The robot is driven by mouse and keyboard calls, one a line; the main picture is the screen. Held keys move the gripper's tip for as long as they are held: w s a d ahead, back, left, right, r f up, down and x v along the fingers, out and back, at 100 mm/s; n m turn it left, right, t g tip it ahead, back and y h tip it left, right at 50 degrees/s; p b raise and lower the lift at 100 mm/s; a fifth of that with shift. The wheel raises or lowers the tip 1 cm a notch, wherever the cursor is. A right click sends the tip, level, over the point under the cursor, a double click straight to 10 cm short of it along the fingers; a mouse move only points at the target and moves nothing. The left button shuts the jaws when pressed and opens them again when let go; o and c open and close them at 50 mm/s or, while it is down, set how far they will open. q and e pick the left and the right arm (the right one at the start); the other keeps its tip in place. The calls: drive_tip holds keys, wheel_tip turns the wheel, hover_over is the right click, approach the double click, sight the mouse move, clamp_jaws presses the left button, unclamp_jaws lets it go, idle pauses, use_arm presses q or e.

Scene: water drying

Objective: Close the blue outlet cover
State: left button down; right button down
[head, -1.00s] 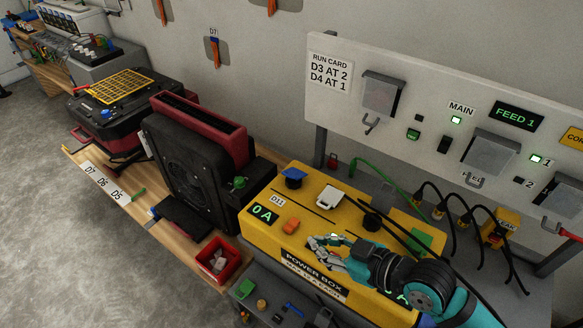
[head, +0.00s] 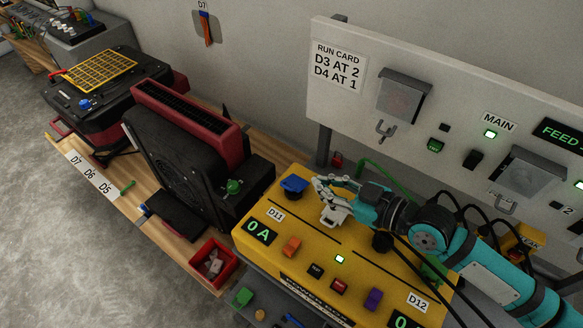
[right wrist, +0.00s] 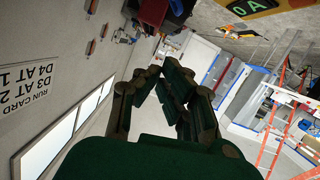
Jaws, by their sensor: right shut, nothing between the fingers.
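The blue outlet cover (head: 294,184) is at the back left of the yellow power box (head: 265,212), near the D11 label. It looks tilted up over a dark outlet, though its exact angle is hard to tell. My right gripper (head: 318,182) is shut and empty, just right of the blue cover. I cannot tell whether the fingertips touch it. The gripper also shows in the right wrist view (right wrist: 168,72), where the blue cover cannot be made out. My left gripper is not in view.
A white outlet cover (head: 334,215) lies just below my right gripper. A black and red unit (head: 170,150) stands to the left. The upright panel (head: 350,110) rises behind the box. Black cables (head: 425,250) run beside my right arm. A red bin (head: 214,264) sits in front.

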sight(291, 189)
drive_tip(key=w+a+f+p, duration=0.1)
drive_tip(key=a, duration=0.1)
drive_tip(key=w+a+f, duration=0.2)
drive_tip(key=w+a+f+p, duration=0.1)
drive_tip(key=w+a+f, duration=0.1)
drive_tip(key=a, duration=0.1)
drive_tip(key=shift+w+a+p, duration=0.1)
drive_tip(key=shift+p, duration=0.2)
drive_tip(key=shift+d+f, duration=0.2)
drive_tip(key=shift+f, duration=0.2)
drive_tip(key=shift+a, duration=0.1)
